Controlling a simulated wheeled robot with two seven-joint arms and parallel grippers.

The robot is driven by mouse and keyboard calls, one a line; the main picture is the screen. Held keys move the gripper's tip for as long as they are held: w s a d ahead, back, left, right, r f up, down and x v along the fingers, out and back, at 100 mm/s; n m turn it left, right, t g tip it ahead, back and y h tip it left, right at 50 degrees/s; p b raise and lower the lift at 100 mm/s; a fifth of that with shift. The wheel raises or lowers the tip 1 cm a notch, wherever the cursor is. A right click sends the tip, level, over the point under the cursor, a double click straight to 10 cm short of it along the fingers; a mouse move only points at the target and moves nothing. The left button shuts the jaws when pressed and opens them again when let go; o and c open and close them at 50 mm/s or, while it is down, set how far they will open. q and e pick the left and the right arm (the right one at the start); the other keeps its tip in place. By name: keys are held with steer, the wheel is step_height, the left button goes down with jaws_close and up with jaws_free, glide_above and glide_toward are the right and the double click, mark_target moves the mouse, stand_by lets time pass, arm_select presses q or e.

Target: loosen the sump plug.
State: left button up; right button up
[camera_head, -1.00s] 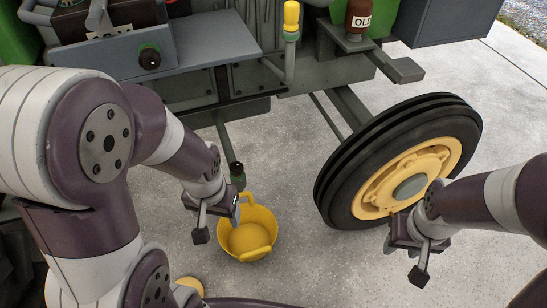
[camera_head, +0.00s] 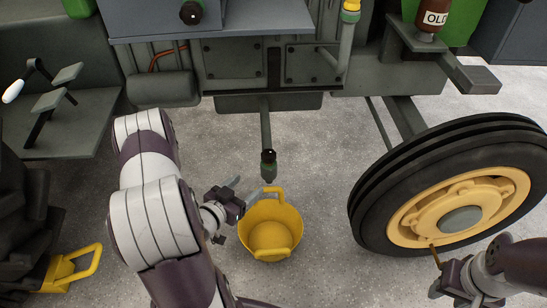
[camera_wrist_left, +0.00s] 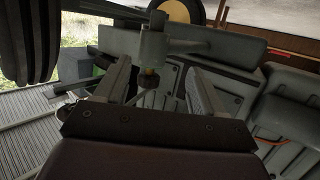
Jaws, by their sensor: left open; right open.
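My right gripper (camera_head: 436,272) is open and empty by the front wheel.
A yellow bucket (camera_head: 287,219) stands on the concrete below the cap, close to my left gripper. The front wheel (camera_head: 376,190) stands to the right. The grey tractor underside (camera_head: 236,104) hangs above. A yellow handled item (camera_head: 60,272) lies lower left. Concrete between bucket and wheel is clear.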

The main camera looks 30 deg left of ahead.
mark_target(273, 152)
arm_select(q)
steer(key=w+r+t+b, duration=0.1)
steer(key=w, duration=0.2)
steer(key=w+d+r+b, duration=0.1)
steer(key=w+b, duration=0.1)
steer(key=w, duration=0.2)
steer(key=w+d+r+t+b, duration=0.1)
steer(key=w+b, duration=0.1)
steer(key=w, duration=0.2)
steer(key=shift+d+t+h, duration=0.1)
steer(key=shift+t+h, duration=0.2)
steer(key=shift+w+r, duration=0.2)
steer(key=shift+w, duration=0.4)
steer(key=c, duration=1)
